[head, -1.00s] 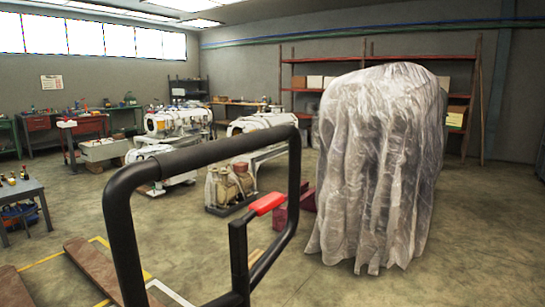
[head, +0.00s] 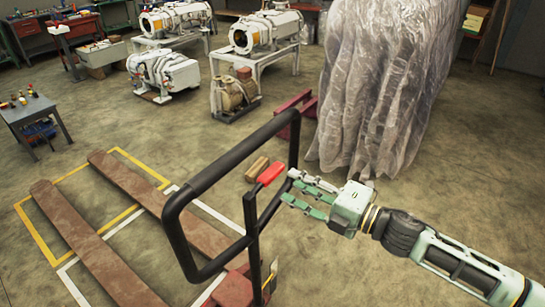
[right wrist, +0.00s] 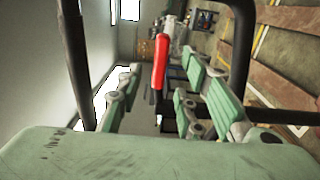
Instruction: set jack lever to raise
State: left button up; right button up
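The jack lever has a red grip (head: 271,173) and stands at the black loop handle (head: 175,235) of the jack. My right gripper (head: 288,186) comes in from the right, its fingertips just beside the red grip. Its fingers are spread and hold nothing. In the right wrist view the red grip (right wrist: 160,62) shows upright between the open fingers of my right gripper (right wrist: 163,68). I cannot tell whether any finger touches it. My left gripper is not in view.
Two brown beams (head: 105,250) lie on the floor at left by yellow and white lines. A plastic-covered bulk (head: 375,90) stands behind my right gripper. White vacuum machines (head: 265,30) stand at the back. A small table (head: 35,112) is at far left.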

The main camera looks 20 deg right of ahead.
aim_at(278, 174)
jog(key=shift+w, duration=0.25)
jog(key=p+x, duration=0.2)
jog(key=x, duration=0.4)
jog(key=shift+a+r+p, duration=0.1)
jog(key=shift+p, duration=0.25)
jog(key=shift+w+a, duration=0.45)
jog(key=shift+w, duration=0.05)
jog(key=shift+c, duration=0.3)
grip_shut()
